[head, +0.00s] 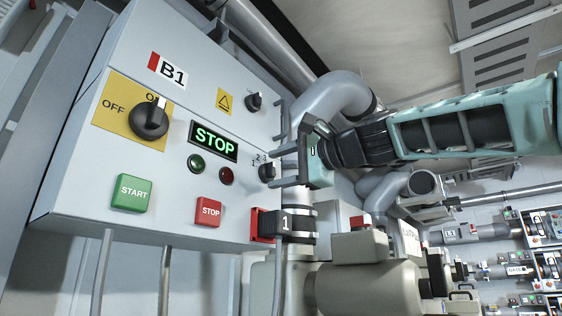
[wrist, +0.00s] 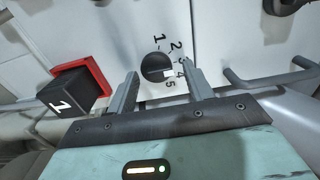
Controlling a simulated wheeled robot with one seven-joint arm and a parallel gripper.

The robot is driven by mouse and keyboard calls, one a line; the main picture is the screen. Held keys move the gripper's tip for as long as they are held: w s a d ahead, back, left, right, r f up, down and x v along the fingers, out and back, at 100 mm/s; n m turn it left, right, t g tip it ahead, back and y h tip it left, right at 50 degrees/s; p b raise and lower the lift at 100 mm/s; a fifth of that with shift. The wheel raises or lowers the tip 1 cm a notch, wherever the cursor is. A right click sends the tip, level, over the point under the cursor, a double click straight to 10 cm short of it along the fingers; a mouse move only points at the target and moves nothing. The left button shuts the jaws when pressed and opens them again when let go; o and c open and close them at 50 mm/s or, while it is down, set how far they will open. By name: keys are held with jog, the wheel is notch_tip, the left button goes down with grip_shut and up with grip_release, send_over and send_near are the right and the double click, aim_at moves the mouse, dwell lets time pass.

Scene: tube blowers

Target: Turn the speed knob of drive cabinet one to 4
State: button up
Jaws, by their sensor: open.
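The grey drive cabinet (head: 95,185) labelled B1 fills the left of the head view. Its small black speed knob (head: 266,171) is on the right part of the front, with numbers around it. In the wrist view the speed knob (wrist: 154,67) is round and dark. Its white mark points right and slightly down, roughly towards 4; the exact setting is hard to tell. My gripper (head: 271,169) is open at the knob. In the wrist view the fingertips of my gripper (wrist: 159,69) lie either side of the knob, with visible gaps; contact is not evident.
A black block (wrist: 68,94) marked 1 on a red plate is left of the gripper in the wrist view. Another small black knob (head: 254,102) is above the speed knob. Large grey pipes (head: 325,100) run close to the cabinet's right side.

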jog(key=shift+c, duration=0.2)
jog(key=c, duration=0.9)
jog(key=m+p, duration=0.1)
jog(key=m, duration=0.2)
jog(key=shift+w+m, duration=0.1)
jog(key=shift+m, duration=0.2)
jog(key=shift+f+m+p, duration=0.1)
jog(key=shift+m+p, duration=0.7)
jog(key=shift+m, duration=0.7)
jog(key=o, duration=0.9)
jog(key=shift+d, duration=0.1)
